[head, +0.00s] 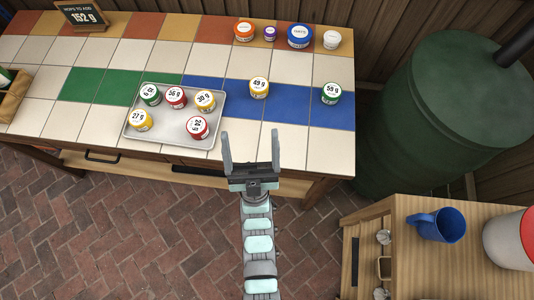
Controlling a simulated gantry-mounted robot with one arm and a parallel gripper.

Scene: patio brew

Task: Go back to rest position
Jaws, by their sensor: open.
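My gripper (251,160) is open and empty, with its two fingers pointing toward the back. It is in front of and over the near part of the tiled table (315,150), to the right of the metal tray (165,132). The tray holds several small weight-labelled jars: a green one (150,95), a red one (175,98), a yellow one marked 39 g (204,100), a yellow one marked 27 g (139,121) and another red one (197,128). Two more jars stand on blue tiles: a yellow one marked 49 g (259,88) and a green one marked 59 g (331,94).
A sign (82,17) reads "HOPS TO ADD 152 g". Orange, purple, blue and white containers (299,37) line the table's back. A green barrel (430,110) stands at right. A wooden cabinet (440,275) with a blue mug (437,225) is at lower right. Brick floor lies in front.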

